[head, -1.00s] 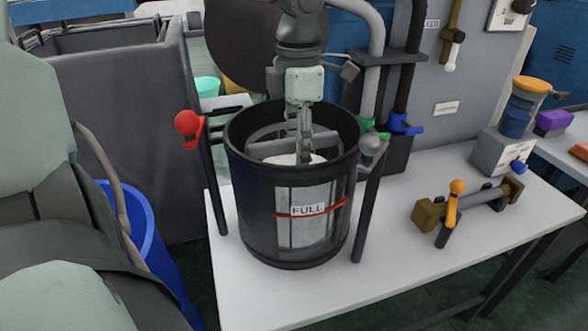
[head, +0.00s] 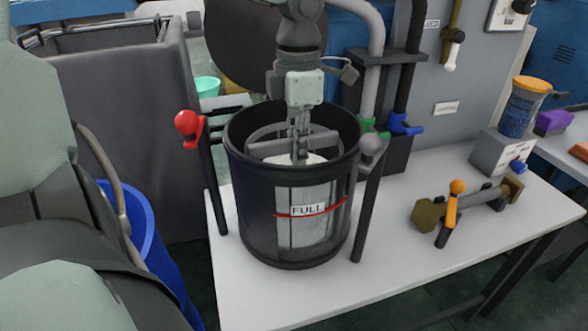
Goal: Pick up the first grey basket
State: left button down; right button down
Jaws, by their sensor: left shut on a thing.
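A dark cylindrical container (head: 255,215) with a "FULL" label and a red line on its clear window stands upright on the white table. My left gripper (head: 300,152) reaches down inside its rim. It is shut at a grey crossbar (head: 268,148), which looks like the handle of something grey inside. A pale round surface (head: 312,159) shows beneath the fingers. The container's wall hides the rest, so I cannot tell whether this is the grey basket. My right gripper is not in view.
A red-knobbed post (head: 187,123) and a grey-knobbed post (head: 371,146) flank the container. Pipes with green and blue valves (head: 403,125) stand behind. A blue bin (head: 140,228) is at left.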

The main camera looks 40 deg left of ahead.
pick_arm(q)
jog(key=shift+r, duration=0.1)
notch_tip(320, 180, up, 8)
jog(key=shift+w+r, duration=0.1)
jog(key=shift+r, duration=0.1)
notch_tip(320, 180, up, 26)
jog(key=p, duration=0.3)
jog(key=shift+f, duration=0.25)
dwell(1.1)
dwell(0.4)
